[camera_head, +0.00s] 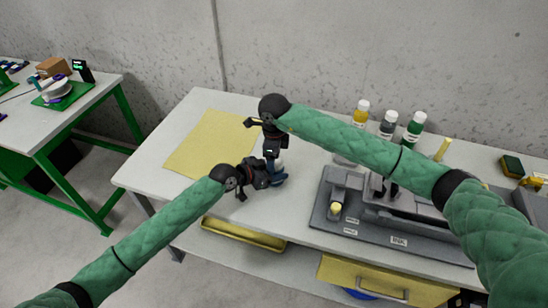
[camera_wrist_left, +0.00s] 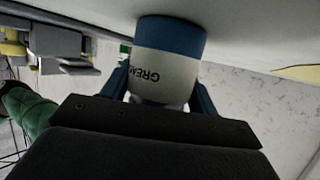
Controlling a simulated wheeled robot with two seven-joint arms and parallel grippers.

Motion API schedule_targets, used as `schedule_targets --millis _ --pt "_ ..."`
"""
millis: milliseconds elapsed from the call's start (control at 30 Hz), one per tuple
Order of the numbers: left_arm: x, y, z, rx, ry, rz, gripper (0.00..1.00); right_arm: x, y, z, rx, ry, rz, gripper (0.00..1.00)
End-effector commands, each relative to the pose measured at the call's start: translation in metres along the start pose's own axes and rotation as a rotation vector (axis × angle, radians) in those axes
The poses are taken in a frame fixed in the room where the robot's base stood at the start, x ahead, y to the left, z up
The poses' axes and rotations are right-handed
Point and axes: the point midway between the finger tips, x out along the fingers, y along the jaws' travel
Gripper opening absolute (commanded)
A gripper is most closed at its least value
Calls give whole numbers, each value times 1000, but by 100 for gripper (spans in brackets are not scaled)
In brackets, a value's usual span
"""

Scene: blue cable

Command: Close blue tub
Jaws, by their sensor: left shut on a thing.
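The blue tub (camera_wrist_left: 168,42) stands at the left gripper. In the left wrist view it shows a blue band and a white label with dark letters. In the head view only a small pale part of the tub (camera_head: 282,158) shows between the grippers. My left gripper (camera_head: 277,181) is low over the table and shut on the tub, with a dark blue finger on each side of it in the wrist view. My right gripper (camera_head: 271,152) points down from above, right at the tub's top. Its fingertips are too small and covered to tell their state. Whether a lid is there is hidden.
A yellow mat (camera_head: 205,140) lies on the white table (camera_head: 150,175) left of the grippers. A grey fixture tray (camera_head: 385,235) lies to the right. A yellow drawer (camera_head: 350,272) is below the front edge.

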Motion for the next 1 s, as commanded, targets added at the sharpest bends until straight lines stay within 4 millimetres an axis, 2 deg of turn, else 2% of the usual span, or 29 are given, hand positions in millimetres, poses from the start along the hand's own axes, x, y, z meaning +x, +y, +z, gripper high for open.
schedule_targets --millis 333,700,1000 --pt "0 -1 -1 0 1 -2 0 -3 1 0 -2 1 1 76" --pt "0 -1 0 0 0 -2 0 -40 0 0 -2 0 1 76" --pt "0 -1 0 0 0 -2 0 -45 1 0 -2 1 1 76"
